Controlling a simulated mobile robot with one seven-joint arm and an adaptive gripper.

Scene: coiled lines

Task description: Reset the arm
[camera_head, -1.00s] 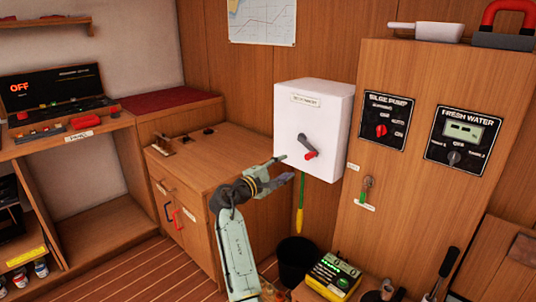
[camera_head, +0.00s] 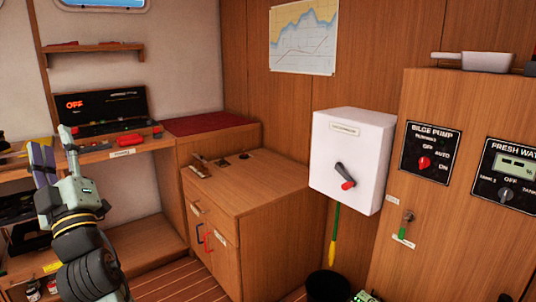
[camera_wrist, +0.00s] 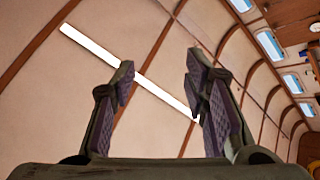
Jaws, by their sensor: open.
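My arm is at the lower left of the head view, its gripper (camera_head: 58,158) raised with the fingers pointing up. It is in front of the left shelf unit and apart from the white switch box. In the wrist view my gripper (camera_wrist: 162,95) is open, with two purple-padded fingers apart and nothing between them. Behind the fingers the wrist view shows the curved, ribbed ceiling, a white light strip (camera_wrist: 90,50) and small windows (camera_wrist: 270,45).
A white box (camera_head: 352,150) with a red-tipped lever hangs on the wood wall. A wooden cabinet (camera_head: 265,225) stands below it to the left. A black bucket (camera_head: 328,287) is on the floor. Bilge pump (camera_head: 431,152) and fresh water (camera_head: 507,175) panels are at right.

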